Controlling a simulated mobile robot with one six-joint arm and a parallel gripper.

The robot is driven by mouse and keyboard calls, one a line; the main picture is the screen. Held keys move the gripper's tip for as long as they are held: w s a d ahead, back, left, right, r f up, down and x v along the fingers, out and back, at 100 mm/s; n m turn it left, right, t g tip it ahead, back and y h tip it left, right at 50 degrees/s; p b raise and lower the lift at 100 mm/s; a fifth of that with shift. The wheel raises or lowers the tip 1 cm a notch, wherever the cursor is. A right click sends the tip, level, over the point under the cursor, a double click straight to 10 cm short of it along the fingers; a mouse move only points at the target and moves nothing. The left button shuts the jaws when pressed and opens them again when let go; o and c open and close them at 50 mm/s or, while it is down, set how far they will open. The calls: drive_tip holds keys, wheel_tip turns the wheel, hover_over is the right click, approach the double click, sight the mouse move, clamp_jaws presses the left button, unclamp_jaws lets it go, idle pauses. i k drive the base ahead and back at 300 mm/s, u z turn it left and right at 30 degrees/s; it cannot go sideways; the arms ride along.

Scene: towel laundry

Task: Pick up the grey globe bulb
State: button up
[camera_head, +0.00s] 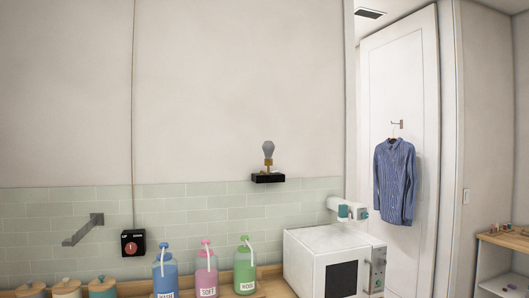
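The grey globe bulb (268,149) stands upright in a brass-coloured socket (268,164). The socket is on a small black wall shelf (267,178), at the top of the green tile band, right of the picture's middle. Nothing touches the bulb and its whole globe shows. I cannot make out my gripper anywhere in this view, so its place relative to the bulb does not show.
Below stand blue (165,275), pink (206,275) and green (244,270) pump bottles and a white microwave (305,265). A grey bracket (83,230) and black switch box (133,243) are on the wall. A white-and-teal fixture (348,210) is above the microwave. A shirt (394,180) hangs on the door.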

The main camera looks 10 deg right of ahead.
sight(269, 147)
drive_tip(key=i, duration=0.7)
drive_tip(key=u, duration=4.7)
drive_tip(key=i, duration=0.1)
drive_tip(key=z, duration=3.75)
drive_tip(key=k, duration=0.15)
drive_tip(key=u, duration=2.1)
